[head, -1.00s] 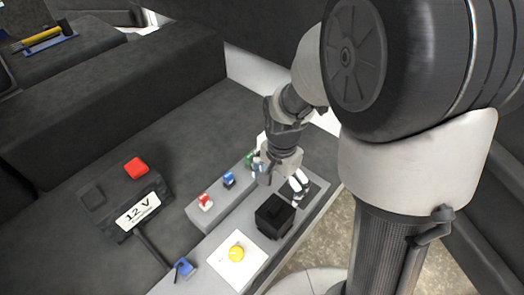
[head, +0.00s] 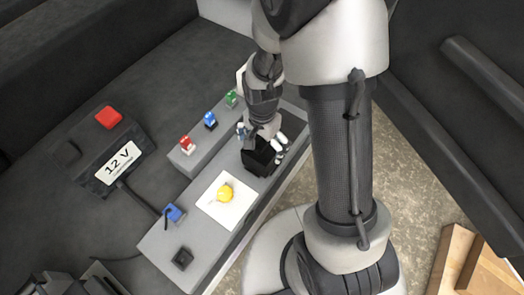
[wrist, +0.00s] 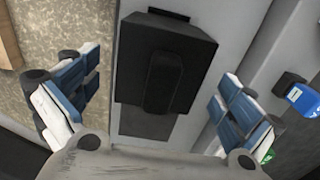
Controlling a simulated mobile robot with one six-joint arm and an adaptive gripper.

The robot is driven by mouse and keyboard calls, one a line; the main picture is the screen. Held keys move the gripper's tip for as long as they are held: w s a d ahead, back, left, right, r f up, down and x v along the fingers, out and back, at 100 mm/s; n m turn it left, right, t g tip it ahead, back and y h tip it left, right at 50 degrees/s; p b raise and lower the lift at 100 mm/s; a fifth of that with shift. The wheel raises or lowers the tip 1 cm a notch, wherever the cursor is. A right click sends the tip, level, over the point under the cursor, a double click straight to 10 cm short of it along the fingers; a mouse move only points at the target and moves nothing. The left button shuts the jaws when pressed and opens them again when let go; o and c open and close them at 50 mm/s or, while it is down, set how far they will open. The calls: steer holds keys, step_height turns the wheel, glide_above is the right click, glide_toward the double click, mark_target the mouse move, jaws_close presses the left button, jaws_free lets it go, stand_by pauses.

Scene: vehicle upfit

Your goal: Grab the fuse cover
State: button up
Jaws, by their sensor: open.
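The fuse cover, which I take to be the black box with a raised grip ridge (head: 259,160), sits on the grey panel in the head view. In the wrist view the fuse cover (wrist: 190,60) fills the upper middle, its ridge pointing down the picture. My gripper (head: 261,138) is over it, fingers spread. In the wrist view my gripper (wrist: 155,95) is open, with one blue-and-white finger on each side of the cover and clear gaps on both sides. Nothing is held. What lies under the cover is hidden.
A grey raised strip carries red (head: 187,144), blue (head: 210,120) and green (head: 231,98) parts beside the cover.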

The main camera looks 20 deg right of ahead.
step_height(320, 180, down, 3)
steer(key=shift+f+b, duration=0.2)
steer(key=shift+b, duration=0.4)
steer(key=shift+r, duration=0.1)
steer(key=c, duration=1.1)
steer(key=shift+w+r, duration=0.1)
